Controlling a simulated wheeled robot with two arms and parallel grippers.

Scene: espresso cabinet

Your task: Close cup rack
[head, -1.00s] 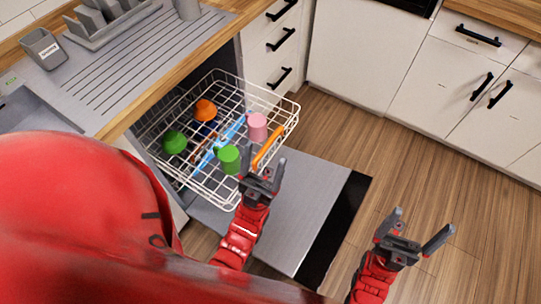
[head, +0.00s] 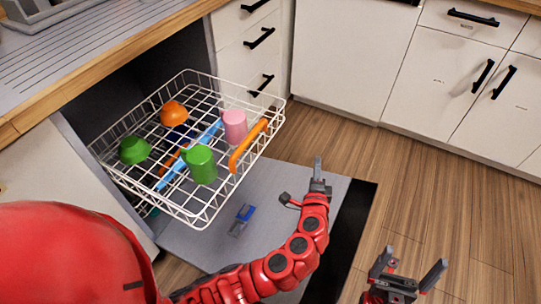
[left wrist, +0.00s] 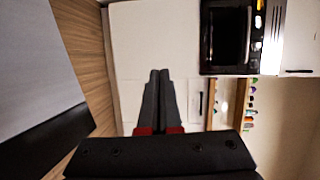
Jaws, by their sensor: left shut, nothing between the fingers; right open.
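The white wire cup rack (head: 108,174) is pulled out of the dishwasher over its lowered door (head: 268,225). An orange handle (head: 248,146) is on the rack's front side. In the rack are a green cup (head: 201,165), a pink cup (head: 235,126), a green bowl (head: 134,150), an orange cup (head: 173,113) and a blue utensil. My left gripper (head: 318,166) is shut and empty, apart from the rack, to the right of the handle and over the door. Its shut fingers show in the left wrist view (left wrist: 160,80). My right gripper (head: 412,272) is open and empty over the floor at the lower right.
A small blue and grey item (head: 242,220) lies on the door. The wooden counter edge (head: 110,75) runs above the dishwasher. White drawers (head: 240,50) stand just behind the rack, and white cabinets (head: 450,80) line the back. The wooden floor (head: 440,190) at right is clear.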

